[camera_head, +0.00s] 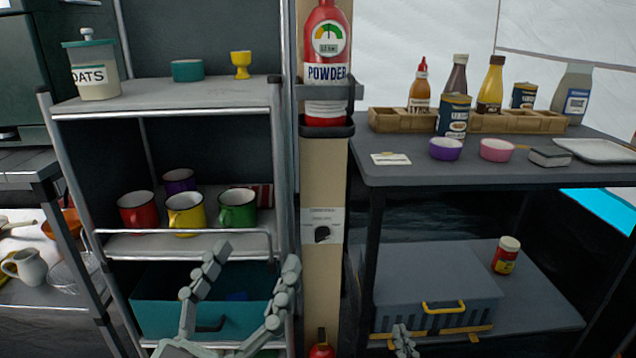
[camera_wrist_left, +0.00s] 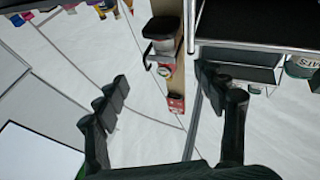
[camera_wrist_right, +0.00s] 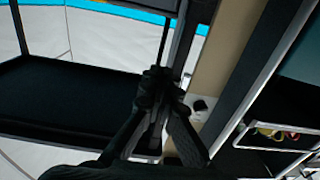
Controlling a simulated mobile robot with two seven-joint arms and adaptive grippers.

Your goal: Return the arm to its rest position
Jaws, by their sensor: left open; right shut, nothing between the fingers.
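My left gripper (camera_head: 252,262) is open and empty in the head view, its two fingers spread in front of the shelf unit's lower teal bin. Its open fingers also show in the left wrist view (camera_wrist_left: 162,80), with nothing between them. My right gripper (camera_head: 403,340) shows only as fingertips at the bottom of the head view, in front of the lower shelf on the right. In the right wrist view (camera_wrist_right: 158,82) its fingers are shut together and hold nothing. Most of both arms is out of view.
A shelf unit (camera_head: 190,97) holds mugs, an oats jar and a teal bin (camera_head: 150,308). A post (camera_head: 322,180) with a red powder extinguisher (camera_head: 326,50) stands in the middle. The right table (camera_head: 400,170) bears bottles and bowls; a grey crate (camera_head: 425,280) is below.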

